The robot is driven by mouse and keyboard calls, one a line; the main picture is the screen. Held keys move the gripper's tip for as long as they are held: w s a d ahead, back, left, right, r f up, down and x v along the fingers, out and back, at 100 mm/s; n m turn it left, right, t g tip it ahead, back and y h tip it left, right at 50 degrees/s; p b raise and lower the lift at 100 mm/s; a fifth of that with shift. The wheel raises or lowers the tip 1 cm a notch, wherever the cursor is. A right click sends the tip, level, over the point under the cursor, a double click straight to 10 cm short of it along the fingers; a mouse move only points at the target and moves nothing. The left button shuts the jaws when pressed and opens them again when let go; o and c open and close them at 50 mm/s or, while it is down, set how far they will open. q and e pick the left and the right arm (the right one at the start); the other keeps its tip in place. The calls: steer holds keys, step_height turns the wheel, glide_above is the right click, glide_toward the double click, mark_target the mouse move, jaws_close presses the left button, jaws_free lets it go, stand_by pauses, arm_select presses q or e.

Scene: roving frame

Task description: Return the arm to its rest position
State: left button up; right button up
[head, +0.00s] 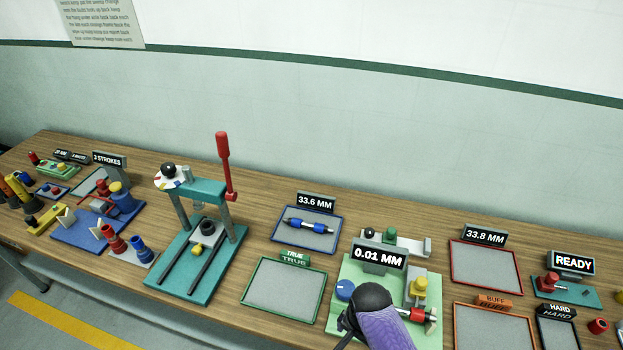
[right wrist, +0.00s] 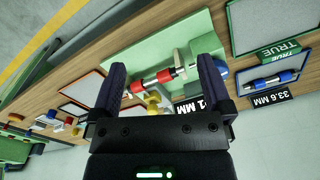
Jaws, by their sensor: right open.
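My right gripper (right wrist: 162,76) is open, its two dark purple fingers spread apart in the right wrist view. Beyond the gap between them lies a rod with red and pale bands (right wrist: 155,80) on the green gauge base (right wrist: 140,48); the fingers do not close on it. In the head view my purple and black right arm comes in from the bottom, over the front of the green gauge base (head: 432,300). The red end of the rod (head: 418,314) shows beside it; the arm hides the rest. The fingertips are hard to make out there. My left gripper is not in view.
The gauge display (head: 380,256) reads 0.01 MM. A teal press (head: 190,265) with an upright red lever stands to the left. The green-rimmed TRUE tray (head: 285,290) is empty; a blue-ended rod (head: 308,226) lies in the tray behind it. The grey tray (head: 485,268) at right is empty.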

steer(key=s+d+r+n+t, duration=0.2)
steer(key=s+d+r+n, duration=0.1)
steer(key=s+r+n, duration=0.3)
steer(key=s+d+r+n+t, duration=0.1)
steer(key=s+d+r+n, duration=0.15)
steer(key=s+r, duration=0.5)
step_height(320, 180, down, 34)
steer(key=r+n+g+b, duration=0.1)
steer(key=b, duration=1.6)
arm_select(q)
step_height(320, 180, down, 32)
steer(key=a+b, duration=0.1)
steer(key=b, duration=1.4)
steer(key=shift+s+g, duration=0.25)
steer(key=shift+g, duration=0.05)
arm_select(e)
steer(key=s+d+f, duration=0.1)
steer(key=s+f, duration=0.4)
steer(key=f, duration=0.4)
steer(key=s+d+f+g, duration=0.1)
steer(key=s+f, duration=0.4)
steer(key=f, duration=0.4)
steer(key=s+d+f, duration=0.1)
steer(key=s+f, duration=0.3)
steer(key=f, duration=0.5)
steer(key=shift+s+g, duration=0.4)
steer(key=shift+f+n, duration=0.1)
steer(key=shift+n, duration=0.15)
